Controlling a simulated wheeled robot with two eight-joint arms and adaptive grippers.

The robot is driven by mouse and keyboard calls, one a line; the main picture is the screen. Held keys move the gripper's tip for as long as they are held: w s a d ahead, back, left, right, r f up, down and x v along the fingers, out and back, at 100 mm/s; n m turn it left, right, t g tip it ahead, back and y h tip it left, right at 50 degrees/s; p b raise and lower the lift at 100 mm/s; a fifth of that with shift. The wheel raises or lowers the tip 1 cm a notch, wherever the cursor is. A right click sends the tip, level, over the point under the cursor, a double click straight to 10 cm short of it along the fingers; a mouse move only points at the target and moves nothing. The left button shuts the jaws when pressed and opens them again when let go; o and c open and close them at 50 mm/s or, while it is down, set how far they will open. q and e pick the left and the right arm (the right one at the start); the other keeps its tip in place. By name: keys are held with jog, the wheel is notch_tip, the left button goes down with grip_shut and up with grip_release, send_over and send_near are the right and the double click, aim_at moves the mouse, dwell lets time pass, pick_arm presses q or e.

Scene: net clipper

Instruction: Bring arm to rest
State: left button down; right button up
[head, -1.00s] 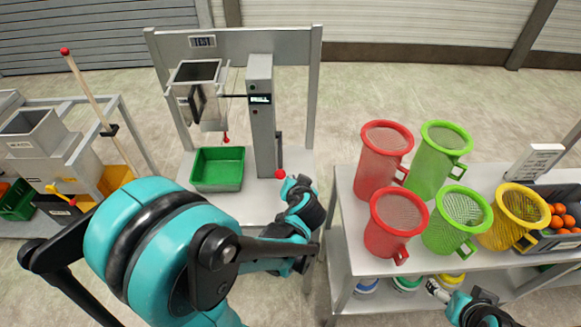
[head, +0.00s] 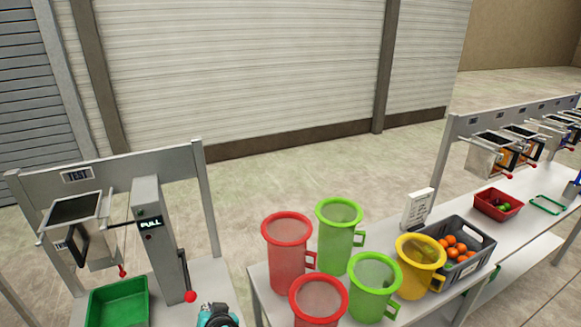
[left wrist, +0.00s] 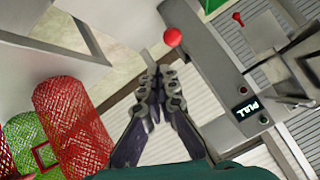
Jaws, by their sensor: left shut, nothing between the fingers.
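My left gripper (left wrist: 157,78) is shut with nothing between its fingers in the left wrist view. Its fingertips point toward the red ball (left wrist: 172,37) on the test machine's lever, with a small gap between them in the picture. In the head view only a teal and black part of my left arm's end (head: 217,316) shows at the bottom edge, right of the red ball (head: 190,296); the fingers cannot be made out there. The test machine (head: 155,235) has a display reading PULL. My right gripper is not in view.
A green bin (head: 118,303) stands under the machine's hopper (head: 75,225). To the right, a table carries red (head: 288,255), green (head: 338,240) and yellow (head: 418,270) mesh baskets and a grey crate (head: 478,262) of oranges.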

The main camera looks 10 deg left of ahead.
pick_arm(q)
jog(key=s+d+m+g+h+b, duration=0.1)
jog(key=s+d+m+h+b, duration=0.1)
jog(key=s+d+h+b, duration=0.3)
jog(key=s+d+f+h, duration=0.1)
jog(key=s+d, duration=0.3)
jog(key=s, duration=0.2)
jog(key=shift+d+h, duration=0.15)
jog(key=shift+h, duration=0.25)
jog(key=shift+w, duration=0.15)
